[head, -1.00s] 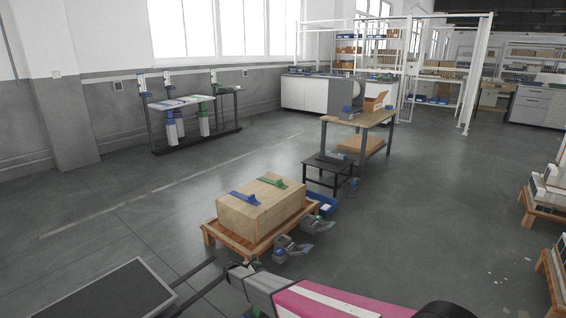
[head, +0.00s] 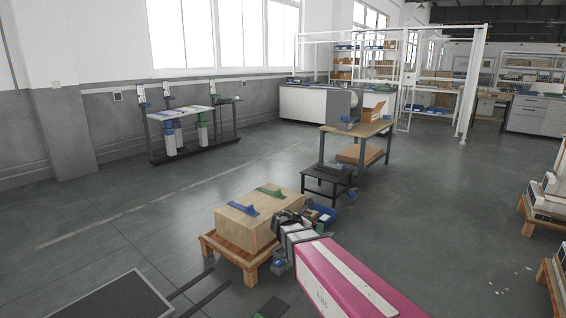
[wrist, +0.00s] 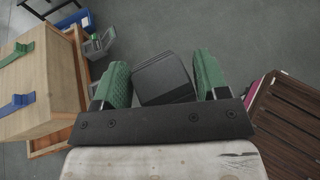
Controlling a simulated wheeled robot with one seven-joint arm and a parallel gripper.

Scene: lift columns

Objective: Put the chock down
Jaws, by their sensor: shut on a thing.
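My gripper (wrist: 160,70) is shut on the chock (wrist: 163,84), a dark grey block held between its two green finger pads. In the wrist view only plain floor shows just beyond the chock. In the head view my gripper (head: 288,217) is at the end of the pink arm, by the right side of a wooden box. The chock cannot be made out clearly there. What is directly under it is hidden.
The wooden box (head: 235,227) carries a blue and a green piece and sits on a wooden pallet (head: 212,243). A blue bin (head: 322,214) and a grey bracket-like item (wrist: 100,45) are near it. A black stool (head: 328,175) stands beyond. A brown slatted surface (wrist: 288,125) is at right.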

